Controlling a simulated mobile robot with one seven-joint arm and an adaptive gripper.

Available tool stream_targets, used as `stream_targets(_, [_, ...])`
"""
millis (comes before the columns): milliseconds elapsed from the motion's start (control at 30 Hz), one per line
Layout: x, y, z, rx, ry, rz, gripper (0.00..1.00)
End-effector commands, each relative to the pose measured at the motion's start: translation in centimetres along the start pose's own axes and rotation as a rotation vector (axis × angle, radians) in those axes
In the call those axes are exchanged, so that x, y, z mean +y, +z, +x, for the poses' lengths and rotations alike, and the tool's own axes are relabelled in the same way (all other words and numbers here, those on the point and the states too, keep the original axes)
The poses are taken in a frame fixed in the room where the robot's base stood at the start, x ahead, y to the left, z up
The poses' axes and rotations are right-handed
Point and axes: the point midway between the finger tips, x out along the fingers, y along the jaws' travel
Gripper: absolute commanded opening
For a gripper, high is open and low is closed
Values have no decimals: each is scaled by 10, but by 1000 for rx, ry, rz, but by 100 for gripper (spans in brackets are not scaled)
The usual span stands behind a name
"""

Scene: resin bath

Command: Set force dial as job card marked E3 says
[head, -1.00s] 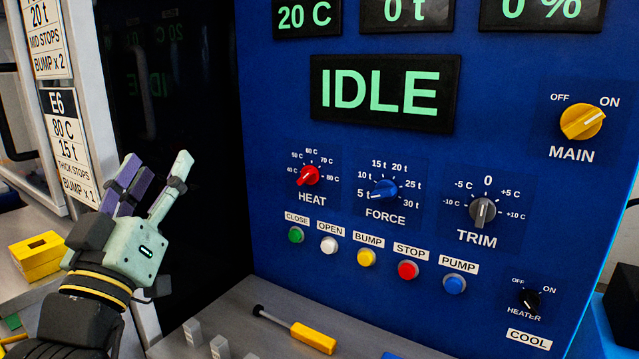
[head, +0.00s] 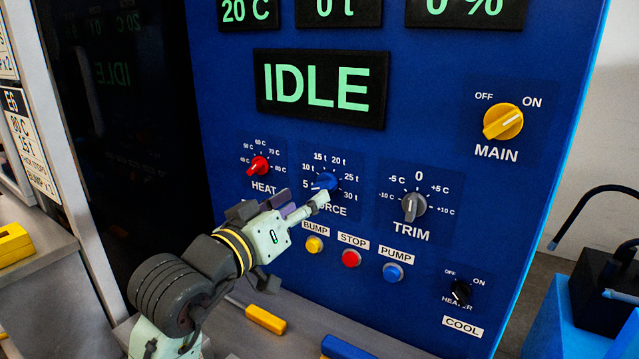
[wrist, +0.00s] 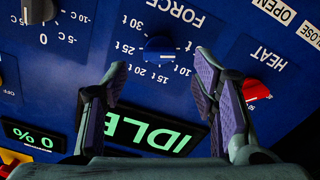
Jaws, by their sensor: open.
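The blue force dial (head: 326,181) is on the blue press panel, with marks from 5 t to 30 t around it. It also shows upside down in the wrist view (wrist: 158,50); I cannot tell its exact setting. My gripper (head: 303,204) is open and empty, just in front of and below the dial, covering part of the FORCE label. In the wrist view, its fingers (wrist: 162,72) are spread on either side of the dial's line, seemingly apart from it. A job card marked E6 (head: 27,140) is at the left edge. No card marked E3 is readable.
The red heat dial (head: 259,166) is left of the force dial and the grey trim dial (head: 413,206) is right. Bump (head: 314,244), stop (head: 352,258) and pump (head: 393,272) buttons are below. A yellow-handled tool (head: 266,319) lies on the ledge. The display (head: 320,88) reads IDLE.

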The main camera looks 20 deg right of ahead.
Motion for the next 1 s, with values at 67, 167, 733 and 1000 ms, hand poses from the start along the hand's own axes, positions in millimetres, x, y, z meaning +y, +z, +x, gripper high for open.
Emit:
stream_targets(67, [2,-2,16,-4,3,-2,53])
stream_targets(167, [2,-2,33,-2,1,-1,53])
stream_targets(733, [0,0,58,1,0,1,52])
stream_targets(1000, [0,0,57,1,0,1,34])
